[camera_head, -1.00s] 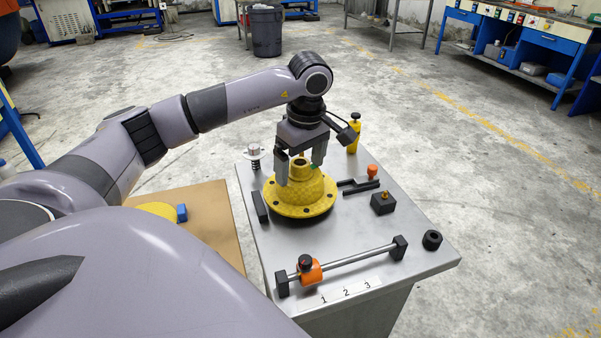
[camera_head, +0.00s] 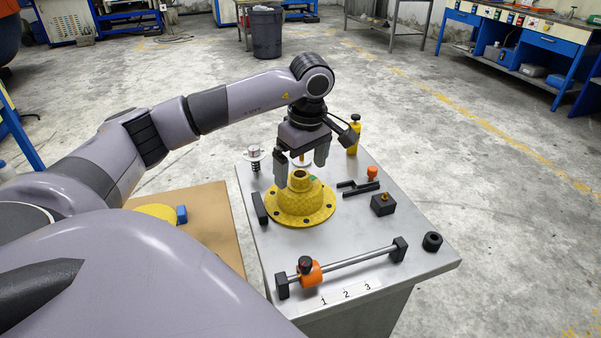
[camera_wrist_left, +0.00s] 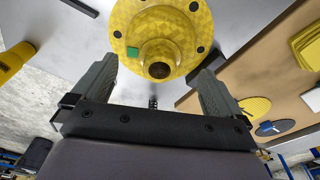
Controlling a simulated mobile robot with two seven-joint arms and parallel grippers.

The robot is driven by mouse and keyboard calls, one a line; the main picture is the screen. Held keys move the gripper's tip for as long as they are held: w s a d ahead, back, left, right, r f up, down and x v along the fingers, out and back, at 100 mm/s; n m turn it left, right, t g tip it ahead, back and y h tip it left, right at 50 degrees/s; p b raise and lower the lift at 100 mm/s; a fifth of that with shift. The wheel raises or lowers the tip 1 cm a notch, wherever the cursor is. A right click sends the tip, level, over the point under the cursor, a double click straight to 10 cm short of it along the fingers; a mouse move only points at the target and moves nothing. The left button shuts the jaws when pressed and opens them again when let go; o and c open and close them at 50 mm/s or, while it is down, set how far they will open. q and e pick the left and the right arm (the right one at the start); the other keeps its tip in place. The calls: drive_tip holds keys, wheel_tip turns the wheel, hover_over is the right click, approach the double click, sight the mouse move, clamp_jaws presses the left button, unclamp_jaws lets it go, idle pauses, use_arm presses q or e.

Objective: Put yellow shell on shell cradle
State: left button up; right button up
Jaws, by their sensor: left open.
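The yellow shell (camera_head: 300,207), a flanged dome with a top opening and holes around its rim, sits upright on the grey metal table. A small green mark shows on its side. No cradle shows apart from the shell; whatever is under the shell is hidden. My left gripper (camera_head: 302,164) is open and empty, just above and behind the shell's top in the head view. In the left wrist view the shell (camera_wrist_left: 178,20) lies beyond the two spread fingers, with clear space between it and them. My right gripper is not in view.
On the table, a rail with an orange slider (camera_head: 310,273) runs along the front. A black block (camera_head: 383,204), a black ring (camera_head: 432,240), an orange knob (camera_head: 372,173) and a yellow bottle-like post (camera_head: 353,138) stand at right. A brown board (camera_head: 215,235) lies left.

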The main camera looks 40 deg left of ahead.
use_arm(q)
wheel_tip(320, 180, up, 9)
drive_tip(key=d+p, duration=0.1)
drive_tip(key=shift+r, duration=0.2)
drive_tip(key=shift+d, duration=0.1)
idle(0.4)
